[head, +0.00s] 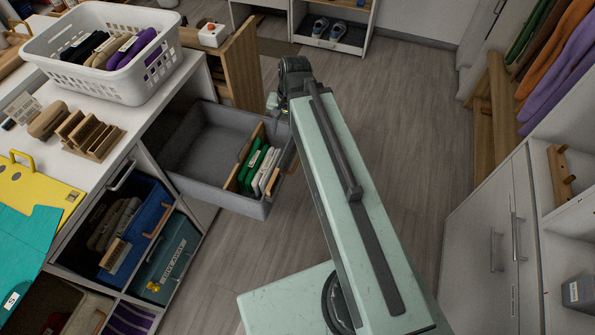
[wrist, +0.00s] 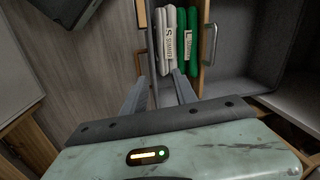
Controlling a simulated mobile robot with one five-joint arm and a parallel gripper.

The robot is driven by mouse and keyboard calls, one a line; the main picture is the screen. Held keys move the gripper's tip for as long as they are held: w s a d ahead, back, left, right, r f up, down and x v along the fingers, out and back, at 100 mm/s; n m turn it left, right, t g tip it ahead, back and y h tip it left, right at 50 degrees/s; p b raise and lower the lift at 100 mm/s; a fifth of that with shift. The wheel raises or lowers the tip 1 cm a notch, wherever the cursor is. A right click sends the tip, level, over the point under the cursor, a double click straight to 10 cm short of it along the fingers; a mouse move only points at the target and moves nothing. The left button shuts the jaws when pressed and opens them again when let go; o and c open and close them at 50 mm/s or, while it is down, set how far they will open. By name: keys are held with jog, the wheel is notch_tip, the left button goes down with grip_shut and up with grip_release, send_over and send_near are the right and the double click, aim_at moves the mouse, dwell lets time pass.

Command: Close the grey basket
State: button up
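The grey basket (head: 195,185) is pulled well out of its cubby in the white unit, in the head view. It holds green and white folded cloths (head: 258,168) behind a wooden divider near its front end. The basket's interior (wrist: 245,55) also shows in the wrist view, with the cloths at upper middle. My gripper (wrist: 158,78) has its two fingers spread, close to the basket's front end. Nothing is seen gripped between them. In the head view my gripper (head: 272,101) is small and partly hidden by my wrist. Contact with the basket cannot be told.
A white laundry basket (head: 130,85) stands on the counter above. A blue basket (head: 140,225) and a teal basket (head: 170,262) sit in cubbies below. A wooden cabinet side (head: 235,65) stands behind the grey basket. The floor (head: 400,110) to the right is clear.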

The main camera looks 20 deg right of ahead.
jog(key=m+b, duration=0.2)
jog(key=b, duration=0.7)
send_near(298, 161)
jog(key=f+b, duration=0.5)
jog(key=a+f+b, duration=0.1)
jog(key=f+b, duration=0.1)
jog(key=f, duration=0.1)
jog(key=shift+w+a+b, duration=0.1)
jog(key=shift+w+b, duration=0.2)
jog(key=shift+b, duration=0.05)
jog(key=shift+r, duration=0.1)
grip_shut()
